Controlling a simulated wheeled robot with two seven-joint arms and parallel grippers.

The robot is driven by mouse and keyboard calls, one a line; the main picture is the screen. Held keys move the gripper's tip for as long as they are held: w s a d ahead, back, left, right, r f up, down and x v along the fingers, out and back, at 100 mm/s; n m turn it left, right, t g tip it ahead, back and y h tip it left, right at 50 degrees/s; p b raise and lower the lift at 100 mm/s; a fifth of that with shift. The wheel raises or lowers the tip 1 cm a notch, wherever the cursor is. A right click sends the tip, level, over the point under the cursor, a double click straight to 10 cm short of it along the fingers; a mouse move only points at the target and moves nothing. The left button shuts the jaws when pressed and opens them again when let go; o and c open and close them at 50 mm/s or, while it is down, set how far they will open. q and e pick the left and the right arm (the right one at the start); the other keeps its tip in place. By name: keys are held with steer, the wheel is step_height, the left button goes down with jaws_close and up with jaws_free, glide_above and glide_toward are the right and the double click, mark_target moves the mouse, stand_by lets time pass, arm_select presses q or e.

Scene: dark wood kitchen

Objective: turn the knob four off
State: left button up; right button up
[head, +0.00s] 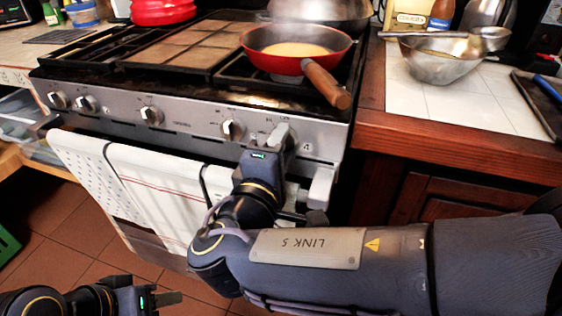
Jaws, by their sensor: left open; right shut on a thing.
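The stove's steel front panel carries a row of knobs. Visible ones are at the far left (58,100), beside it (86,104), near the middle (151,116) and right of the middle (232,130). My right gripper (278,138) is at the right end of this panel, shut on a stove knob that its fingers mostly hide. I cannot read the knob's setting or see a number on it. My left gripper (168,298) is low at the bottom left, open and empty, away from the stove.
A red pan (260,65) with yellowish contents sits on the right burner, its wooden handle (326,84) pointing toward the front right. White towels (150,190) hang on the oven front below the knobs. A metal bowl (437,62) stands on the tiled counter at right.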

steer(key=shift+m+b, duration=0.45)
steer(key=shift+m, duration=0.05)
steer(key=o, duration=0.9)
steer(key=shift+o, duration=0.2)
steer(key=p+v, duration=0.1)
steer(key=v, duration=0.7)
steer(key=shift+p, duration=0.35)
